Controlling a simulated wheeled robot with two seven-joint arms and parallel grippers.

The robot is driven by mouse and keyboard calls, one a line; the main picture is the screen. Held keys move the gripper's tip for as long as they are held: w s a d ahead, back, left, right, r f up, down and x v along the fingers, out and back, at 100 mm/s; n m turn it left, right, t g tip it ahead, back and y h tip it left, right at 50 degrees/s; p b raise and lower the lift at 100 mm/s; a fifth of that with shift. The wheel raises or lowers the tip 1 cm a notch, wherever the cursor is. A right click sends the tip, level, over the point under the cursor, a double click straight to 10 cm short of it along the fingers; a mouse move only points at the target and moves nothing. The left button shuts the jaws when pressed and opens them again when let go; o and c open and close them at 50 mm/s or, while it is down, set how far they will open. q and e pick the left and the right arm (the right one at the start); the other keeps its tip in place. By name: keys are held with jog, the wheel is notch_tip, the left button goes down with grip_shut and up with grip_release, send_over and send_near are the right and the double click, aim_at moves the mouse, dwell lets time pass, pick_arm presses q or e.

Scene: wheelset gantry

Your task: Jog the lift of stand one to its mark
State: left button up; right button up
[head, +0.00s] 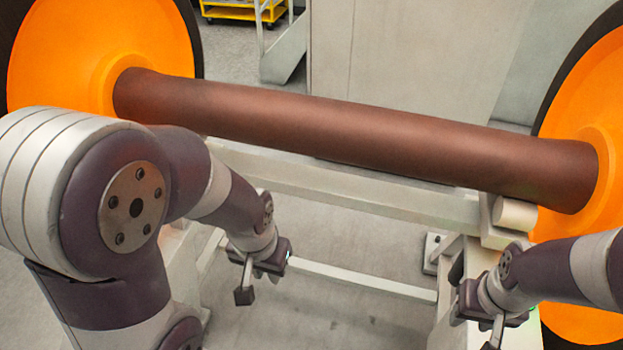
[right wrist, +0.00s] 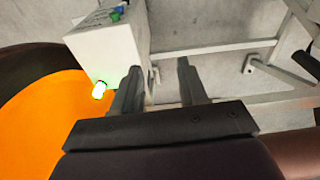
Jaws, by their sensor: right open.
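A pale control box (right wrist: 105,50) stands at the upper left of the right wrist view. In the head view, my right gripper (head: 494,335) is low at the right, below a pale roller (head: 515,213) on the grey stand frame (head: 462,208). My left gripper (head: 250,280) hangs below the axle; its jaw gap is unclear. No lift mark is readable.
A brown axle (head: 350,135) with a left orange wheel (head: 85,45) and a right orange wheel (head: 590,130) spans the head view above both grippers. A low crossbar (head: 360,282) runs between the grippers. A yellow cart (head: 240,10) is far back. Grey floor shows between.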

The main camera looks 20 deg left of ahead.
dwell(0.3)
grip_shut()
dwell(1.6)
